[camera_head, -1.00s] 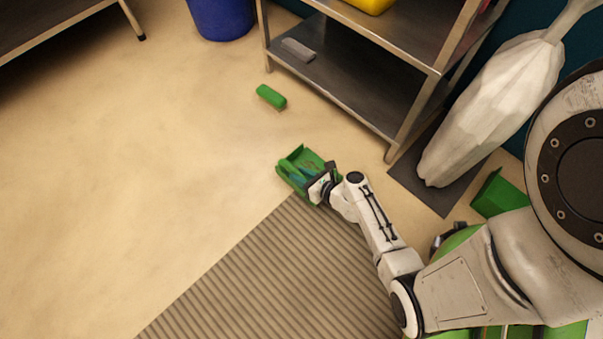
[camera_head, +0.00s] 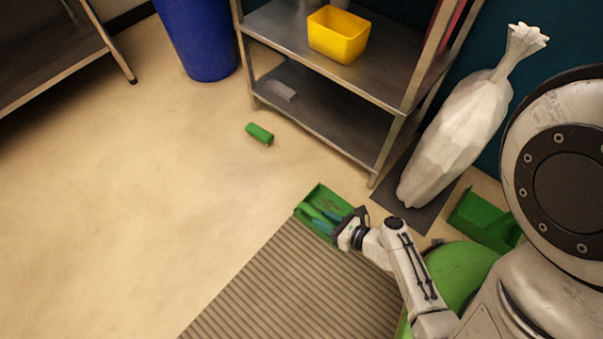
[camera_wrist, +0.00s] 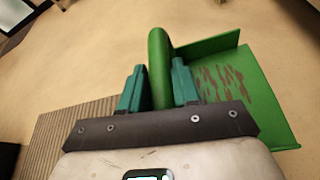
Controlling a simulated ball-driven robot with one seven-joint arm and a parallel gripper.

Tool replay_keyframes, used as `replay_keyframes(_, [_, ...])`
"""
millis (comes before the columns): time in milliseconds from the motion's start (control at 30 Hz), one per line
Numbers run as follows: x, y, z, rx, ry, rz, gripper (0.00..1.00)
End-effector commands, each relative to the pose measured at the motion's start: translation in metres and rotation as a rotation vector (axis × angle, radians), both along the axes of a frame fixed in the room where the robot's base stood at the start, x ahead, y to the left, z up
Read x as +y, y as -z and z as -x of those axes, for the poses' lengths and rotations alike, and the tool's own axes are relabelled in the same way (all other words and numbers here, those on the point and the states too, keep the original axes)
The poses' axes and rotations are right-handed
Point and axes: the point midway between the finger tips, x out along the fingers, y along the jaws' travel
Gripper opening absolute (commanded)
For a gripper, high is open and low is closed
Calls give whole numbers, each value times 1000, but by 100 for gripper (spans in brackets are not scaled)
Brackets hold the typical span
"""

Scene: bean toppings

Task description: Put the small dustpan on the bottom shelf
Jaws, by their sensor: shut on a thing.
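The small dustpan (camera_head: 328,200) is a green open tray just above or on the floor near the striped mat; its height is hard to tell. In the wrist view the dustpan (camera_wrist: 222,84) shows brown streaks on its pan. My gripper (camera_head: 322,218) is shut on it, with teal fingers on both sides of its rounded green edge or handle; the gripper (camera_wrist: 158,88) shows this up close. The dustpan is apart from the rack.
A grey block (camera_head: 278,90) lies on the bottom shelf's left end; the rest looks clear. A yellow bin (camera_head: 338,38) stands on the shelf above. A green cylinder (camera_head: 259,134) lies on the floor before the rack. A pale sack (camera_head: 445,140) stands right of the rack's front leg.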

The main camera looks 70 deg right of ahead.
Motion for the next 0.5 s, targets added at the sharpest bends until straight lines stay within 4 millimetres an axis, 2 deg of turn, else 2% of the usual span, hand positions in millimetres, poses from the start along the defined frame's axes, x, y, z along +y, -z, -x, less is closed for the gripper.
replay_keyframes(300, [3,-2,2,-2,-4,1,0])
replay_keyframes(367, [9,-3,-4,-2,-20,1,0])
replay_keyframes(500, [39,-11,-31,-3,-92,0,0])
